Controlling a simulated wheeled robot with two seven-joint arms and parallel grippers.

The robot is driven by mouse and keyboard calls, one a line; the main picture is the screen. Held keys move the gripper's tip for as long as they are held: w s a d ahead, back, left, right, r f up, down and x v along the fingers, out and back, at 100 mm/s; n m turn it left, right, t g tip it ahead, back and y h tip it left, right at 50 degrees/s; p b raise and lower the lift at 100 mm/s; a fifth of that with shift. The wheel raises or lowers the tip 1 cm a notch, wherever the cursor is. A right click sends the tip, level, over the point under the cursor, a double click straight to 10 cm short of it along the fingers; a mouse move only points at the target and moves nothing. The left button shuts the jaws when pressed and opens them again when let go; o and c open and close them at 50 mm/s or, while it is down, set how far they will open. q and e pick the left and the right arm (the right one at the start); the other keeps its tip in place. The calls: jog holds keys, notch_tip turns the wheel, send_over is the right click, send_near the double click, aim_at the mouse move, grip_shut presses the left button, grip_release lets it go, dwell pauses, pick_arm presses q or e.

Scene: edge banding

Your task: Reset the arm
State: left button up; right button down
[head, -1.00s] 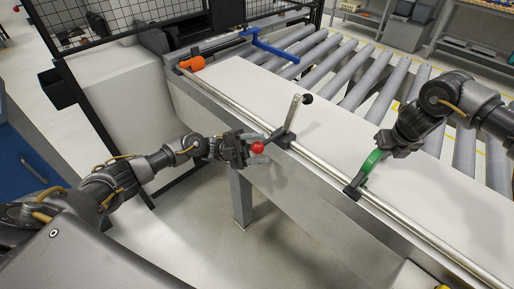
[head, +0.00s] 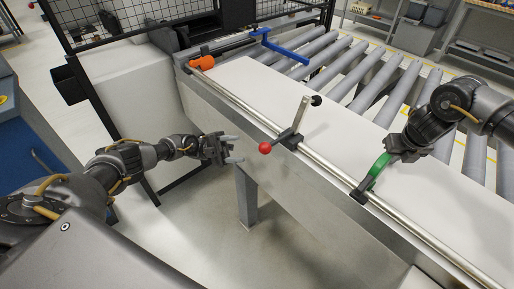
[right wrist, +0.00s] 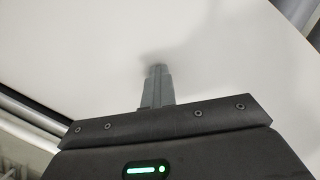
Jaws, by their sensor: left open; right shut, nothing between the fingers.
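My left gripper (head: 232,149) is open and empty in the head view, to the left of the red ball knob (head: 265,148) and apart from it. The red knob sits at the end of a lever on a dark clamp (head: 290,140) on the steel rail (head: 322,162). My right gripper (head: 390,150) is by the top of the green handle (head: 377,169), over the white board. In the right wrist view its fingers (right wrist: 157,72) are shut together with nothing between them, over a plain white surface. Whether it touches the green handle is hard to tell.
The white board (head: 262,85) lies beside grey rollers (head: 385,90). A blue bar (head: 280,45) and an orange part (head: 201,63) are at the rail's far end. A white box-like cabinet (head: 128,85) stands at left. Floor is free below the left gripper.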

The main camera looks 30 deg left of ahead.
jog(key=shift+s+f, duration=0.2)
jog(key=shift+f, duration=0.1)
jog(key=shift+w+r+p, duration=0.2)
jog(key=shift+r+p, duration=0.45)
jog(key=shift+r, duration=0.1)
notch_tip(320, 180, up, 7)
jog(key=p, duration=0.4)
jog(key=shift+w, duration=0.1)
